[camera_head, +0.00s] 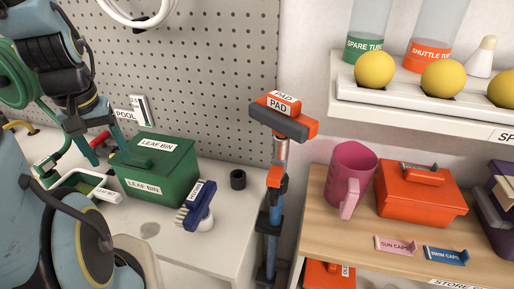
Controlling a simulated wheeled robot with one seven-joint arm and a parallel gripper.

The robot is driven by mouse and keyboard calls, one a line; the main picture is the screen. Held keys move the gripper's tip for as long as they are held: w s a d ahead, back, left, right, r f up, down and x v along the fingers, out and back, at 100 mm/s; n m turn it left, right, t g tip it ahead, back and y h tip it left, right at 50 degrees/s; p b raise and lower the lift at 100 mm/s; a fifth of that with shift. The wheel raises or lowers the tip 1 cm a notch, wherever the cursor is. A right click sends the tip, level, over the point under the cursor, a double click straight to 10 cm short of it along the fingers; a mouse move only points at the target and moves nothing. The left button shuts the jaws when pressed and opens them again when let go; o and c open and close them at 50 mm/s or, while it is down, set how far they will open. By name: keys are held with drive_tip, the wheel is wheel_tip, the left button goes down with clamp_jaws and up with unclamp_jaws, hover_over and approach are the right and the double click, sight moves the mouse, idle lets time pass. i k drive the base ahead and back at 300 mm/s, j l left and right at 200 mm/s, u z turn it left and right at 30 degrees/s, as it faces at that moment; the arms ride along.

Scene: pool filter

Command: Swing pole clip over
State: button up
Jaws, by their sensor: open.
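An upright pole (271,222) with blue and dark sections stands in the gap between the white counter and the wooden shelf. An orange piece (276,176), which looks like the pole clip, sits on it at about counter height. Whether that clip is swung over cannot be told at this size. A grey and orange head labelled PAD (283,118) tops the pole. My gripper (107,156) is at the left, open, with its fingers pointing down beside the green leaf bin.
The leaf bin (160,185), a blue brush (198,206) and a black cup (238,180) stand on the white counter (228,228). Right of the pole are a pink jug (350,172) and a red box (420,197). A white rack (400,105) with yellow balls overhangs them.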

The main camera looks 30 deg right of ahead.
sight(274, 178)
drive_tip(key=k+j+z, duration=0.15)
drive_tip(key=j, duration=0.25)
drive_tip(key=k+j+z, duration=0.15)
drive_tip(key=j, duration=0.2)
drive_tip(key=k+j+z, duration=0.15)
drive_tip(key=j, duration=0.2)
drive_tip(key=k+j+z, duration=0.15)
drive_tip(key=k+j, duration=0.05)
drive_tip(key=j, duration=0.1)
